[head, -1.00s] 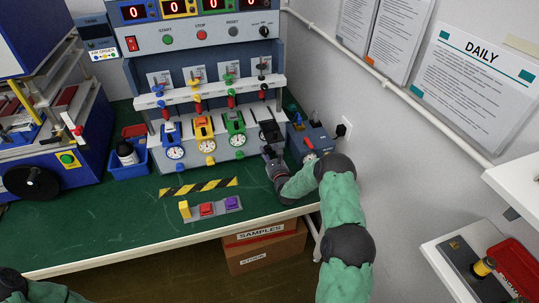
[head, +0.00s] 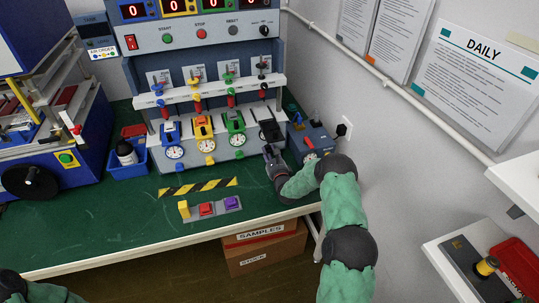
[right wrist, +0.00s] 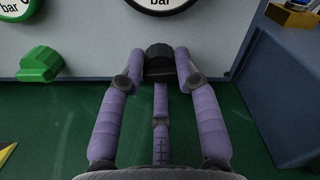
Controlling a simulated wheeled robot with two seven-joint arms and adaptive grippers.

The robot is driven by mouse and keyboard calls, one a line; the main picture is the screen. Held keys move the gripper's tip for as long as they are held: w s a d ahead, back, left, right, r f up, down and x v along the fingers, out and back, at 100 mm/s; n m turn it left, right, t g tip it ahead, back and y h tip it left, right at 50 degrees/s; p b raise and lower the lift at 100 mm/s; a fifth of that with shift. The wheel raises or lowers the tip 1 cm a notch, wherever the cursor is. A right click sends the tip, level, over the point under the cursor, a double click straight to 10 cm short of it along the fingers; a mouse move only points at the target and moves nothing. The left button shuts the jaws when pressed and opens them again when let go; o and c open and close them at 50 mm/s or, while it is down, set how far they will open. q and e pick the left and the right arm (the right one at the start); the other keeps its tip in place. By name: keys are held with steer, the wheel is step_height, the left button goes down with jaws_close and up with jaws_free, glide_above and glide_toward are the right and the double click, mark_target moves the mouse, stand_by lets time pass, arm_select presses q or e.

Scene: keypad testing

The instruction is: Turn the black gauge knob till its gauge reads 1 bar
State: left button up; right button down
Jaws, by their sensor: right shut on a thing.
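The black gauge knob (right wrist: 158,52) is on the front panel, below a round white gauge (right wrist: 158,3) marked "bar". Only the bottom edge of that gauge shows in the right wrist view, so its needle cannot be read there. My left gripper is not in view; only part of my left arm shows at the bottom left.
A green knob (right wrist: 40,64) is left of the black one. Blue and yellow gauge units stand further left. A blue-grey box (head: 312,143) with a red part stands close on the right. A block with coloured buttons (head: 206,209) and a striped strip (head: 198,187) lie on the green table.

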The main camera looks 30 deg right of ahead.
steer(key=n+b, duration=0.3)
steer(key=n, duration=0.2)
steer(key=shift+f, duration=0.15)
steer(key=n+b, duration=0.3)
steer(key=n, duration=0.2)
steer(key=shift+n, duration=0.3)
stand_by(0.3)
steer(key=c, duration=0.9)
jaws_free()
steer(key=shift+s, duration=0.1)
steer(key=v, duration=1.1)
steer(key=shift+s, duration=0.4)
